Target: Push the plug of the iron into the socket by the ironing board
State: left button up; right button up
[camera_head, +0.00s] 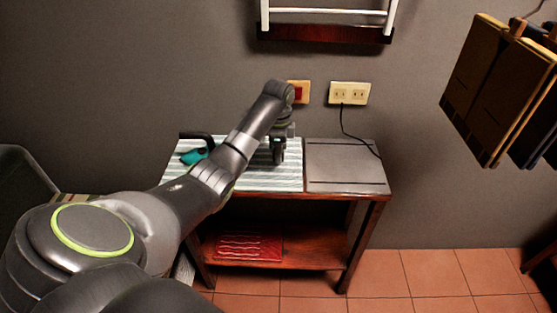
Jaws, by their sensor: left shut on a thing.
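The teal iron with a black handle (194,157) rests at the left of the striped ironing cloth (240,178), partly hidden by my left arm. My left gripper (279,158) points down over the cloth's right part. It is shut on a small dark thing; I cannot tell whether this is the plug. The cream double socket (361,93) is on the wall, above and right of the gripper. A black cord (343,120) runs from the socket's left part down to the grey plate; I cannot see whether it joins the iron. My right gripper is not in view.
A grey plate (345,160) covers the wooden table's right end. A red switch (299,93) is left of the socket, close behind my arm. A white-railed rack (328,15) hangs above. The tiled floor (430,275) right of the table is clear.

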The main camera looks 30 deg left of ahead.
pick_arm(q)
notch_tip(320, 180, up, 6)
jog(key=shift+r, duration=0.1)
dwell(0.4)
jog(key=shift+s+a, duration=0.1)
